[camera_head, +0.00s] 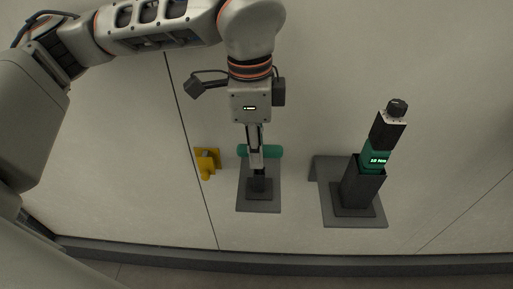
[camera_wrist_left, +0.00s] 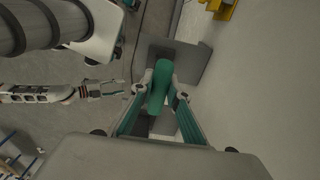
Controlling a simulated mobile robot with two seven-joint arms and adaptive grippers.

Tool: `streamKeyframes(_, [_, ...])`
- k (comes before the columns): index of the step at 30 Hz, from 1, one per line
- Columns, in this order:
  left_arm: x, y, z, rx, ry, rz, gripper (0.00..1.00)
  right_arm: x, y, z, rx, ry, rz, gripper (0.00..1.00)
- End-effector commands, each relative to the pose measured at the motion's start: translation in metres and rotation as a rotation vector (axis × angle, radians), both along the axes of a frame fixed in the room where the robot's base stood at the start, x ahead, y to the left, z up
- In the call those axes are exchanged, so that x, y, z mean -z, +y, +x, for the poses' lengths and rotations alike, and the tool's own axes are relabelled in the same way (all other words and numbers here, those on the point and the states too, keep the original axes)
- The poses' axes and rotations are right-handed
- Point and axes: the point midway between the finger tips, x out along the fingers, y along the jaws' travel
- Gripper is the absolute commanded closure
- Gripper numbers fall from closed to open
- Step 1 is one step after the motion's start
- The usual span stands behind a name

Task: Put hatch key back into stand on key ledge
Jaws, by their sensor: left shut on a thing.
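My left gripper (camera_head: 256,158) points down and is shut on the green crossbar handle of the hatch key (camera_head: 272,152). In the left wrist view the green handle (camera_wrist_left: 160,86) lies between the two fingertips. The dark stand (camera_head: 259,184) is directly below on the grey key ledge (camera_head: 259,207). The fingers hide the key's shaft, so I cannot tell whether its lower end is inside the stand. My right gripper (camera_wrist_left: 112,88) shows at the left of the left wrist view, empty, its fingers apart.
A yellow bracket (camera_head: 207,162) is on the wall left of the key ledge. To the right, a second grey ledge (camera_head: 341,216) carries a dark holder (camera_head: 361,187) with a black and green power tool (camera_head: 385,130) in it. The wall between the ledges is clear.

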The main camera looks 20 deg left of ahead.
Motion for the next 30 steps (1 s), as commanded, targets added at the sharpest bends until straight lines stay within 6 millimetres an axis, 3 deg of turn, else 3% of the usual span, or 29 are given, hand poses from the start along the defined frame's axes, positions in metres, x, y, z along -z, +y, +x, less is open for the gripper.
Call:
streamKeyframes(6, [0.002,0.000,0.000,0.000,-0.001,-0.001,1.00,0.003,0.000,-0.001,-0.001,0.002,0.000,0.60])
streamKeyframes(7, [0.002,0.000,0.000,0.000,-0.001,-0.001,0.82,0.003,0.000,-0.001,-0.001,0.002,0.000,0.60])
streamKeyframes(9, [0.002,0.000,0.000,0.000,-0.001,-0.001,0.65,0.002,0.000,-0.001,0.000,0.002,-0.001,0.60])
streamKeyframes(22, [-0.003,0.000,0.000,-0.001,-0.001,-0.001,0.65,0.001,0.000,-0.001,0.001,0.001,0.001,0.60])
streamKeyframes(30, [-0.049,0.002,0.000,-0.002,-0.006,-0.002,0.65,0.002,0.000,0.000,0.001,0.001,0.000,0.60])
